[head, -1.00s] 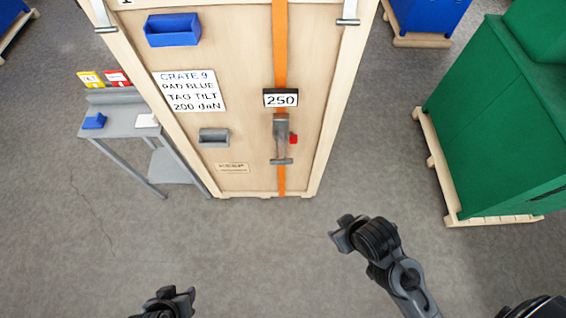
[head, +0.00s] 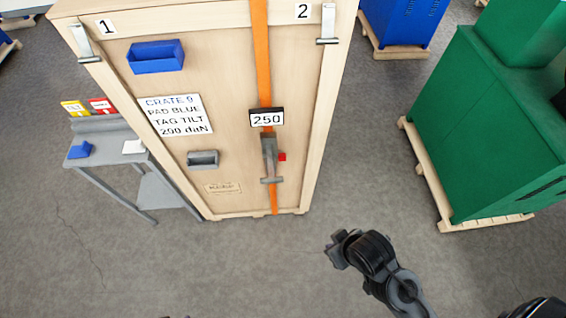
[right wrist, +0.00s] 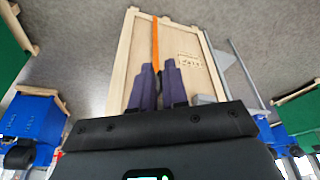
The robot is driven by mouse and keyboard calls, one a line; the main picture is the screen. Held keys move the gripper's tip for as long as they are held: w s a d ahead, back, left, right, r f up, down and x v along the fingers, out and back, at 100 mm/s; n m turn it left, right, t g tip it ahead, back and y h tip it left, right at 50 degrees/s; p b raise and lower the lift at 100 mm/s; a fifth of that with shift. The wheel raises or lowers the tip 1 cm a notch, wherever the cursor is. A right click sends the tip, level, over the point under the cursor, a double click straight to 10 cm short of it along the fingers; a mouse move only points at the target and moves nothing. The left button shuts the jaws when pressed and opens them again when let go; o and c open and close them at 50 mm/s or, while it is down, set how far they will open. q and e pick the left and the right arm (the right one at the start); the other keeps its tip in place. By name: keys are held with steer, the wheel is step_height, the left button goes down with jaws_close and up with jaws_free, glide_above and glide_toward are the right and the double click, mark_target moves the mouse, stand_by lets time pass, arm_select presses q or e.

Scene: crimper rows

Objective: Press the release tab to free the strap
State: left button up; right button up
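An orange strap (head: 262,60) runs down the front of a wooden crate (head: 225,100). A grey ratchet buckle (head: 269,155) sits on it below a black-framed "250" display (head: 266,119). A small red tab (head: 282,157) sticks out at the buckle's right side. My right gripper (head: 333,250) is in front of the crate, below and right of the buckle, apart from it. In the right wrist view its purple fingers (right wrist: 159,75) stand slightly apart with nothing between them. The strap (right wrist: 155,45) shows beyond them. My left gripper is out of view, apart from a dark speck at the bottom edge.
The crate bears a blue bin (head: 156,57), a grey holder (head: 203,159), a text sign (head: 176,115) and corner clips (head: 327,22). A grey side table (head: 115,165) stands left. A green cabinet (head: 480,120) on a pallet stands right. The floor in front is clear.

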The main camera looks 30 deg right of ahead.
steer(key=shift+w+m, duration=0.3)
steer(key=shift+m, duration=0.1)
jaws_close()
steer(key=w+f+m+t+h+b, duration=0.3)
steer(key=w+f+m+t+b, duration=0.3)
steer(key=w+f+m+b, duration=0.4)
steer(key=w+a+f+m+t+h+b, duration=0.1)
steer(key=w+f+m+t+h+b, duration=0.2)
steer(key=b, duration=1.7)
steer(key=w+f+m+t, duration=0.4)
steer(key=w+f+m, duration=0.3)
steer(key=w+m, duration=0.3)
steer(key=shift+w+a+f+h+b, duration=0.15)
steer(key=shift+w+f+h+b, duration=0.2)
steer(key=shift+w, duration=0.55)
steer(key=shift+w, duration=0.1)
